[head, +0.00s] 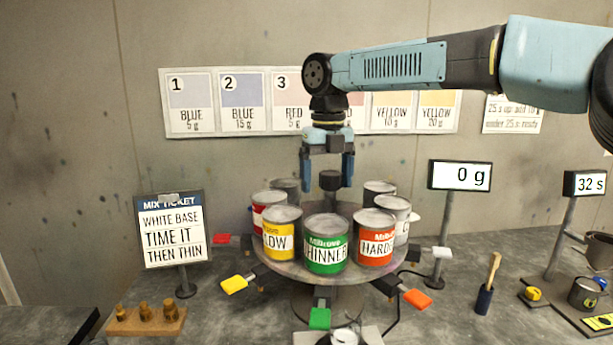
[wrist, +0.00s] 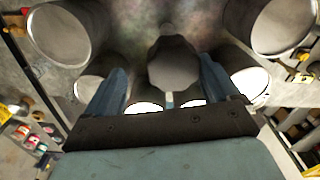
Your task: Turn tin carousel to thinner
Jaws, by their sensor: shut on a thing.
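The tin carousel (head: 310,272) is a round grey turntable on a pedestal, carrying a ring of tins. The green THINNER tin (head: 326,246) is at the front, facing me, above a green tab (head: 319,318). The yellow tin ending in "LOW" (head: 282,240) is to its left and the orange-red HARD tin (head: 375,243) to its right. My gripper (head: 327,186) points down over the middle, shut on the dark central knob (head: 331,179). The knob (wrist: 172,65) also shows between the fingers in the wrist view. Rear tin labels are hidden.
Yellow (head: 234,284), red (head: 222,239) and orange (head: 416,298) tabs stick out around the carousel. A mix ticket (head: 171,229) stands at left, reading white base. A 0 g display (head: 459,176) and a 32 s display (head: 585,184) stand at right. Brass weights (head: 145,312) sit front left.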

